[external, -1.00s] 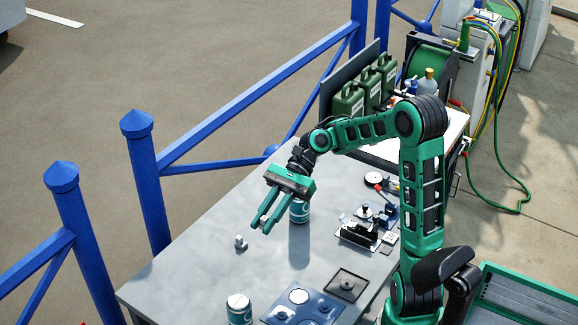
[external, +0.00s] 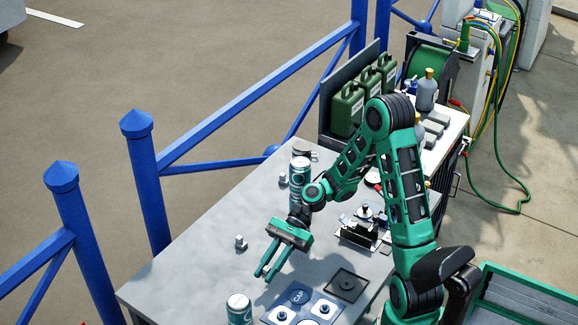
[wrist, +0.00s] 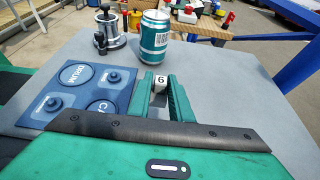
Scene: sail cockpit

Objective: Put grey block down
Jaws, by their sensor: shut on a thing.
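My gripper (external: 265,274) reaches down over the table (external: 205,262), left of a blue panel (external: 302,299). In the external view I cannot make out the block between the fingers. I cannot tell whether the block touches the table.
A teal can (external: 239,307) stands near the fingertips, also in the wrist view (wrist: 154,36). Another can (external: 299,176) stands at the back. A small grey piece (external: 240,242) lies left of my gripper. A black square tray (external: 347,285) is on the right. The table's left side is mostly clear.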

